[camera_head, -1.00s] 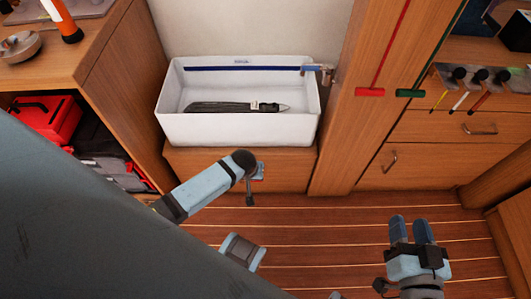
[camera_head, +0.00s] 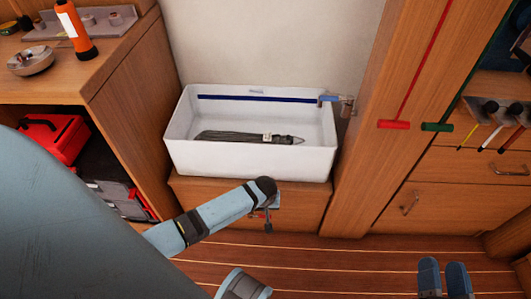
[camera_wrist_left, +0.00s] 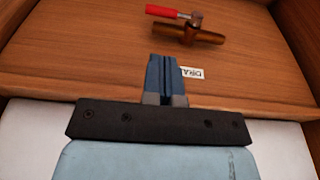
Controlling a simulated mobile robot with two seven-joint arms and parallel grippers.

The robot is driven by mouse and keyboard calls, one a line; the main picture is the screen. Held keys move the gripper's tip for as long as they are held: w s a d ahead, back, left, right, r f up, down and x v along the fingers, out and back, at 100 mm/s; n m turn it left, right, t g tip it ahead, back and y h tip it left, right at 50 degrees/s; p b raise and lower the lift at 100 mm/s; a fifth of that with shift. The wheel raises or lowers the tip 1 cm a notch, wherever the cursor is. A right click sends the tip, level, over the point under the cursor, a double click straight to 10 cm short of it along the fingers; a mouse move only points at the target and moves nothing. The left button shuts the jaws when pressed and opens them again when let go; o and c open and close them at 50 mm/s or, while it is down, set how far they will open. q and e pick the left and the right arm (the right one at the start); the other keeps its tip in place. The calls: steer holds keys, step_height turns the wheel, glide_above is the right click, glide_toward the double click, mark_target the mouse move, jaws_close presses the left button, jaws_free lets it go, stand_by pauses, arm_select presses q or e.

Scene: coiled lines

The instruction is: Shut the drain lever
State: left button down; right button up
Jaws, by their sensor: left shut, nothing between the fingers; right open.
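The drain valve shows in the left wrist view, with a red lever (camera_wrist_left: 168,12) on a brass pipe body (camera_wrist_left: 200,33) against a wooden panel. The lever lies roughly along the pipe. A white label (camera_wrist_left: 192,73), partly hidden by my fingers, shows "DRA". My left gripper (camera_wrist_left: 167,62) is shut and empty, apart from the lever, its tips lower in the picture than the valve. In the head view my left arm reaches to the panel under the sink; its wrist mostly hides the valve there. My right gripper (camera_head: 444,278) is open and empty at the bottom right edge.
A white sink (camera_head: 250,160) holds a dark folded item (camera_head: 235,137) and has a tap (camera_head: 335,100). A wooden cabinet with a red box (camera_head: 55,138) stands left. Red (camera_head: 393,124) and green (camera_head: 437,127) handles are on the right post. The floor (camera_head: 340,258) looks clear.

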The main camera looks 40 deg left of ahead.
arm_select(q)
steer(key=b, duration=0.2)
glide_toward(261, 216)
steer(key=w+d, duration=0.1)
steer(key=f+b, duration=0.1)
steer(key=f, duration=0.1)
steer(key=w+f+b, duration=0.1)
steer(key=f, duration=0.2)
steer(key=f+b, duration=0.2)
steer(key=shift+w+a+f, duration=0.15)
steer(key=shift+w, duration=0.05)
arm_select(e)
steer(key=f, duration=0.1)
steer(key=a+f+g, duration=0.1)
steer(key=f, duration=0.1)
steer(key=f+g, duration=0.1)
steer(key=f, duration=0.1)
steer(key=shift+a+n+y, duration=0.2)
steer(key=shift+n+y, duration=0.1)
steer(key=shift+n, duration=0.1)
steer(key=shift+r, duration=0.1)
